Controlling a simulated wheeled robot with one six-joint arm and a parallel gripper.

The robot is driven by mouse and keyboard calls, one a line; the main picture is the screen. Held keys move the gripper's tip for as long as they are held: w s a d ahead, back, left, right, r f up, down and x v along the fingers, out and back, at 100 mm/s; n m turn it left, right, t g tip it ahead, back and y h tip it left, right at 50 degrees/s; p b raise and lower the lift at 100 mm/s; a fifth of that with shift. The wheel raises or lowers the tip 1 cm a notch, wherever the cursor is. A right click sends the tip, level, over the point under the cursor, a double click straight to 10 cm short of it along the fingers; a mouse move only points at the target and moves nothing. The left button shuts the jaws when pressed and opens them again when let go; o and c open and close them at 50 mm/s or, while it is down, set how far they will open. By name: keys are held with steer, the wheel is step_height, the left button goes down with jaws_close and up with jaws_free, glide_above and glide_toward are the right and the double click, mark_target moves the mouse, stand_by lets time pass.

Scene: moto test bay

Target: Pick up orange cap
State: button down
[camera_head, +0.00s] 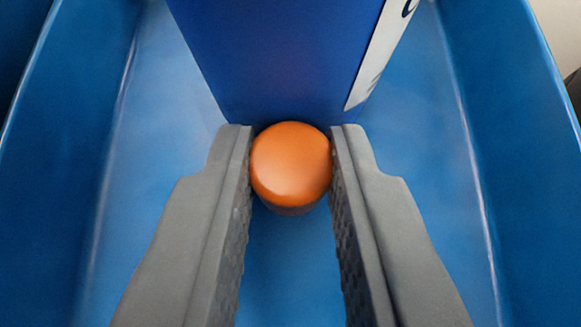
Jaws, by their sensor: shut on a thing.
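The orange cap (291,163) is round with a smooth, shiny top and sits in the middle of the camera view. My gripper (291,165) has its two grey fingers on either side of the cap, shut on it near the fingertips. The inner finger faces are textured. The cap's lower side is darker, and its underside is hidden, so I cannot tell whether it touches the floor of the blue bin below.
A blue bin (505,110) surrounds the cap, with tall walls at left and right. A dark blue box (275,60) with a white strip stands just beyond the cap. Bare bin floor shows on both sides of the fingers.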

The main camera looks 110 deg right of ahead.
step_height(320, 180, up, 9)
steer(key=shift+r, duration=0.15)
stand_by(0.4)
